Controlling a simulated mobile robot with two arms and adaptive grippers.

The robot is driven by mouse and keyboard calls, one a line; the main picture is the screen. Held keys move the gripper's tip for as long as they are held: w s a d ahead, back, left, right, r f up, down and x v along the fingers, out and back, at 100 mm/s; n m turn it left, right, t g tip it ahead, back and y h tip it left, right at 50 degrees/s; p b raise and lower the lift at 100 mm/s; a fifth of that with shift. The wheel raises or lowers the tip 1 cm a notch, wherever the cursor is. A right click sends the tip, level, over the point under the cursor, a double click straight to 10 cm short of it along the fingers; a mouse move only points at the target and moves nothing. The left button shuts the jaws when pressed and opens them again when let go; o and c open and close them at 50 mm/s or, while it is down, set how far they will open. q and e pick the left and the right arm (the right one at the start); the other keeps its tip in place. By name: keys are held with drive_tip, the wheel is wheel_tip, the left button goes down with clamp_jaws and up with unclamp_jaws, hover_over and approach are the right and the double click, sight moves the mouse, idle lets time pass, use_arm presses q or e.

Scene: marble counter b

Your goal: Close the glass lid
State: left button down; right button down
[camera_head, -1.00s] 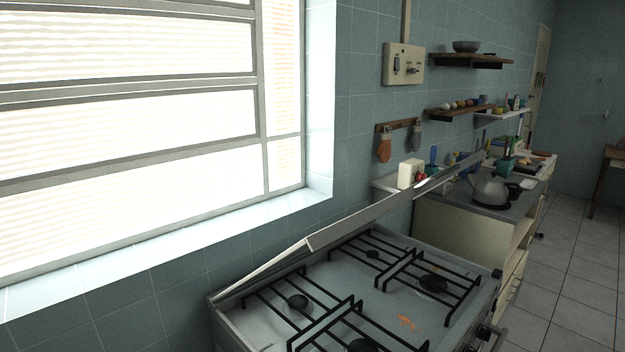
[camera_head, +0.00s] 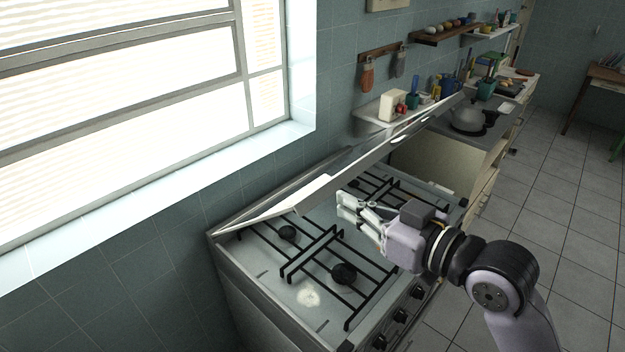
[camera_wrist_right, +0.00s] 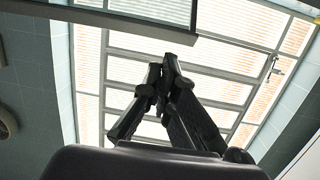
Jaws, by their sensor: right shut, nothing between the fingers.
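The glass lid (camera_head: 315,194) of the stove is hinged along the wall side and stands partly raised, seen nearly edge-on as a thin slanted slab. Its edge shows as a dark bar across the top left of the right wrist view (camera_wrist_right: 120,20). The stove (camera_head: 262,262) has black grates over its burners. My right gripper (camera_head: 342,204) is over the stove near the middle of the lid's raised edge. In the right wrist view its fingers (camera_wrist_right: 163,75) are shut together and empty. I cannot tell whether they touch the lid. My left gripper is out of view.
A counter with a kettle (camera_head: 466,116) and a green pot (camera_head: 486,89) stands beyond the stove. A white box (camera_head: 392,106) sits near the tiled wall. The window (camera_head: 130,110) is at left. Open floor (camera_head: 560,190) lies at right.

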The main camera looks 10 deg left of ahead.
wheel_tip(320, 180, up, 4)
drive_tip(key=a+f+n+y, duration=0.1)
drive_tip(key=p, duration=0.5)
hover_over(312, 204)
drive_tip(key=x, duration=0.3)
drive_tip(key=shift+r, duration=0.35)
drive_tip(key=d+f, duration=0.1)
drive_tip(key=s+d+f+p, duration=0.1)
drive_tip(key=shift+s+f, duration=0.2)
drive_tip(key=shift+f, duration=0.2)
drive_tip(key=shift+s+d+f, duration=0.3)
drive_tip(key=shift+d, duration=0.05)
drive_tip(key=shift+a, duration=0.1)
drive_tip(key=shift+w+a, duration=0.1)
drive_tip(key=shift+w, duration=0.05)
drive_tip(key=shift+f, duration=0.15)
